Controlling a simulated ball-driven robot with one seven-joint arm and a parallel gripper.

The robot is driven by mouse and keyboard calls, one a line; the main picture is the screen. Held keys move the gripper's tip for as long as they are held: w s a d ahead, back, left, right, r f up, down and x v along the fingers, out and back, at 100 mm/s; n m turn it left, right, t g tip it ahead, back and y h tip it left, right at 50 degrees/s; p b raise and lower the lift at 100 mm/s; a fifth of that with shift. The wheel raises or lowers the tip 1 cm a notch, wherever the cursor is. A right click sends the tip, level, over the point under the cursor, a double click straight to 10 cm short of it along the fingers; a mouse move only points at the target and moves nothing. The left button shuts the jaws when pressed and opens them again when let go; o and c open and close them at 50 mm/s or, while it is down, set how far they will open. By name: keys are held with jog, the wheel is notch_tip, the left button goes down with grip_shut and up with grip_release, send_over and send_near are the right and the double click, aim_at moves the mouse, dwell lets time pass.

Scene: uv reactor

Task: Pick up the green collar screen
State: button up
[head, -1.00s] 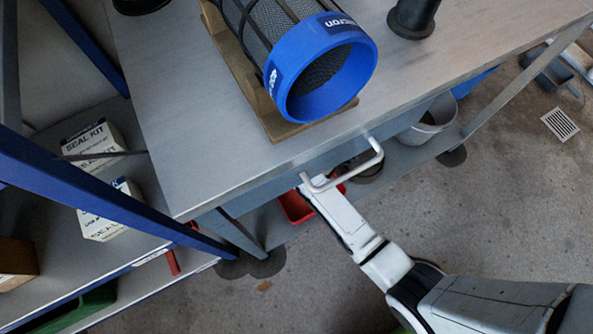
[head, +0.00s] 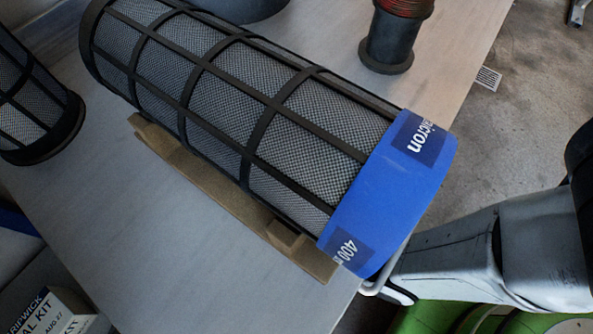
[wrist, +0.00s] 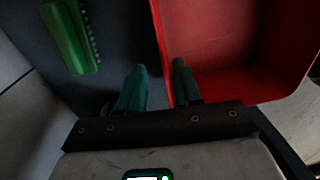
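I see no green collar in the head view. A screen with a blue collar (head: 385,205), marked 400 micron, lies on its side on the bench, its black-framed mesh body pointing to the upper left. A second mesh screen (head: 30,95) is cut off by the left edge; its collar is out of view. My gripper (wrist: 158,66) shows in the wrist view with two teal fingers apart and nothing between them. It is in front of a red bin and a dark surface. In the head view the gripper itself is hidden; only my arm shows at right.
A brown cradle (head: 215,190) supports the blue-collar screen. A black flanged part with a red upper section (head: 388,35) stands behind. Seal kit boxes (head: 50,310) are at lower left. The wrist view shows a red bin (wrist: 235,45) and a green brush-like object (wrist: 68,38).

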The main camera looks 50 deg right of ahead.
jog(key=f+b, duration=0.1)
jog(key=f, duration=0.1)
jog(key=f+b, duration=0.2)
jog(key=f, duration=0.1)
jog(key=s+f+b, duration=0.1)
jog(key=f, duration=0.1)
jog(key=shift+f, duration=0.2)
grip_shut()
jog(key=shift+r, duration=0.1)
dwell(0.4)
